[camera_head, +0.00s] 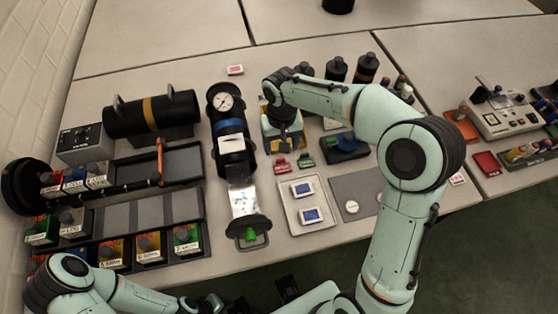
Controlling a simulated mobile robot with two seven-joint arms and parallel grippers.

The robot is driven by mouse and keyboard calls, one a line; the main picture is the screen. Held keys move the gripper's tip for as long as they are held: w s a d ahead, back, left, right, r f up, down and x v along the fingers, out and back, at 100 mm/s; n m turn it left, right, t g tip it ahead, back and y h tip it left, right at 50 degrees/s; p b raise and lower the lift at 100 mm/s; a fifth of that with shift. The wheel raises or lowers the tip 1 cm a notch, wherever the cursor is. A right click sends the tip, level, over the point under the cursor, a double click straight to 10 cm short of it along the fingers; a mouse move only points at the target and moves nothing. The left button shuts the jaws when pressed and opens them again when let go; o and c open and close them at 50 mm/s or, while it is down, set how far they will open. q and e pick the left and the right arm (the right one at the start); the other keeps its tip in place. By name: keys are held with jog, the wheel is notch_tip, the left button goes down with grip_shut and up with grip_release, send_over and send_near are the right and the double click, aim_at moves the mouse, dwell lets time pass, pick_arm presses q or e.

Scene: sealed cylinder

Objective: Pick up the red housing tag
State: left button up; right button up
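A small red tag-like piece (282,163) lies on the table just below my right gripper, beside a similar green piece (306,159). I take the red piece to be the red housing tag. My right gripper (287,148) points down just behind these pieces, and it looks apart from the red one. Its fingers are dark and too small to tell whether they are open or shut. My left gripper (208,303) is low at the bottom edge, far from the red piece, partly cut off; its finger state is unclear.
Labelled boxes (186,238) fill the left. A red-white card (235,69) lies behind.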

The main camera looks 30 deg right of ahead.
aim_at(282, 168)
jog(key=f, duration=1)
jog(key=shift+s+d+f, duration=0.15)
jog(key=shift+s, duration=0.1)
jog(key=c, duration=0.8)
